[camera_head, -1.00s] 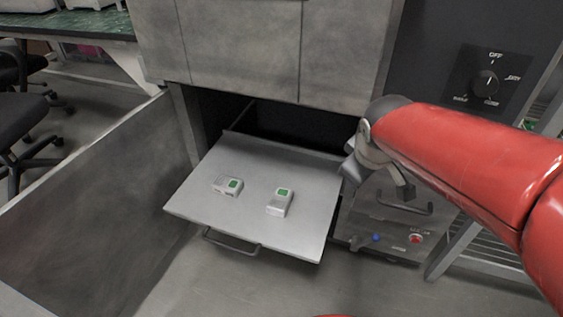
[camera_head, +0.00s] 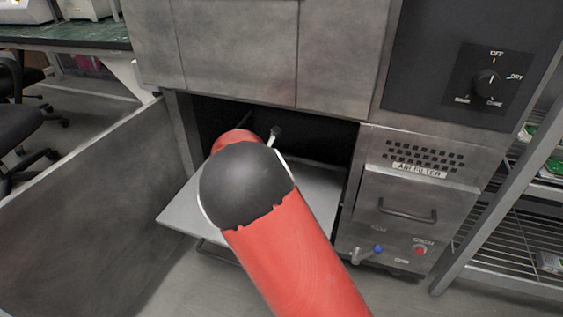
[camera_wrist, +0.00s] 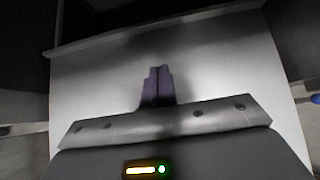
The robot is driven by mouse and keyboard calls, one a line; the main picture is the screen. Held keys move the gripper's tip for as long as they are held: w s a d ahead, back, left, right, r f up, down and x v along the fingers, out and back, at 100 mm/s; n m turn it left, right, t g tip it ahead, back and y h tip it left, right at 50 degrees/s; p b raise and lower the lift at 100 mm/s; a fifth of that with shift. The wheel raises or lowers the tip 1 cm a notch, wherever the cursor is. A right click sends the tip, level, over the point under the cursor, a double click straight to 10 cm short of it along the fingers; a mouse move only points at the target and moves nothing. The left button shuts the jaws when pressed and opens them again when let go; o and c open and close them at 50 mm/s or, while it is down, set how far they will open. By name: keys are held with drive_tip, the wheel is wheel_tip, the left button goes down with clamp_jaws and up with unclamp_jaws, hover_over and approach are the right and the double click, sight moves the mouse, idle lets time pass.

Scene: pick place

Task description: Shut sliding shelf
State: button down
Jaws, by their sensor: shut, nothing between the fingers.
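The sliding shelf (camera_head: 313,190) is a flat grey metal tray, pulled out of the dark opening at the bottom of the metal cabinet. My red and black arm covers its middle in the head view. Its left corner, part of its front handle and its right part show. In the wrist view the shelf (camera_wrist: 90,85) spreads below my gripper (camera_wrist: 158,70), with a raised edge along its far side. The gripper's dark fingers are together and empty, over the shelf. I cannot tell whether they touch it. My gripper is hidden behind the arm in the head view.
On the right are a cabinet front with a handle (camera_head: 407,214), a knob panel (camera_head: 487,84) and a wire rack (camera_head: 520,270). A chair (camera_head: 15,130) and a green-topped bench (camera_head: 60,36) are at far left.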

drive_tip(key=x, duration=0.8)
drive_tip(key=shift+w+d+f+b, duration=0.15)
drive_tip(key=shift+d+f+b, duration=0.05)
drive_tip(key=shift+f+b, duration=0.1)
drive_tip(key=w, duration=0.1)
drive_tip(key=w+d, duration=0.1)
drive_tip(key=w, duration=0.1)
drive_tip(key=shift+w+d+f, duration=0.1)
drive_tip(key=shift+w, duration=0.05)
drive_tip(key=shift+w+d, duration=0.15)
drive_tip(key=shift+w, duration=0.35)
